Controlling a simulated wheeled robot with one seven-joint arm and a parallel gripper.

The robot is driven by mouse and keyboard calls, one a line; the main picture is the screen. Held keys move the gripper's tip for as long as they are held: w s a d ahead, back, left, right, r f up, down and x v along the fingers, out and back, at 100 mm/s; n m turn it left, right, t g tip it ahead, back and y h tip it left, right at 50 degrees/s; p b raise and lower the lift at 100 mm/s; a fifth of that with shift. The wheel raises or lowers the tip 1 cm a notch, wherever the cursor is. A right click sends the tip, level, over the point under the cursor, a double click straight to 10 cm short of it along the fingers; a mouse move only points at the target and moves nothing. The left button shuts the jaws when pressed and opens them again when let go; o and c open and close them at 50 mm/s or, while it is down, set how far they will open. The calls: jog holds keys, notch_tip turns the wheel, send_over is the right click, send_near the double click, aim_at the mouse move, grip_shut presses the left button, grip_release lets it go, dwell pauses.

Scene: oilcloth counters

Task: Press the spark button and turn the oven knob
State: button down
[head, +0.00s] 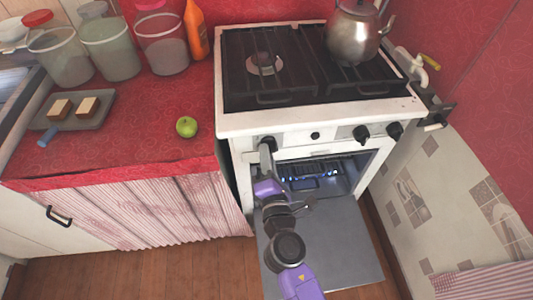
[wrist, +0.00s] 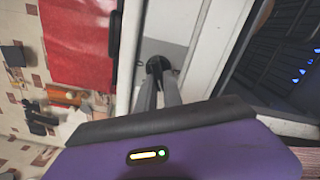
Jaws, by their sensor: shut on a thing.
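The white stove (head: 225,124) has a front panel with black knobs and a small black button (head: 315,135). My gripper (head: 267,151) reaches the panel's left end and is shut on the leftmost knob, the oven knob (head: 267,142). In the wrist view, my gripper's two grey fingers (wrist: 159,84) close on this black knob (wrist: 154,65), which they partly hide. Two other knobs (head: 361,134) (head: 395,130) sit right of the button. The oven door (head: 340,255) hangs open. Blue flames (head: 318,182) show inside the oven, and also in the wrist view (wrist: 298,76).
A metal kettle (head: 354,36) stands at the back right of the hob. The red counter (head: 140,140) on the left holds a green apple (head: 186,127), a tray (head: 97,118) with bread pieces, several jars and an orange bottle (head: 195,30). The open door takes up low space before the stove.

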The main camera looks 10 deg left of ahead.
jog(key=shift+f+n, duration=0.15)
jog(key=shift+n, duration=0.25)
jog(key=c, duration=1.5)
grip_release()
jog(key=shift+s, duration=0.1)
jog(key=shift+v, duration=3.8)
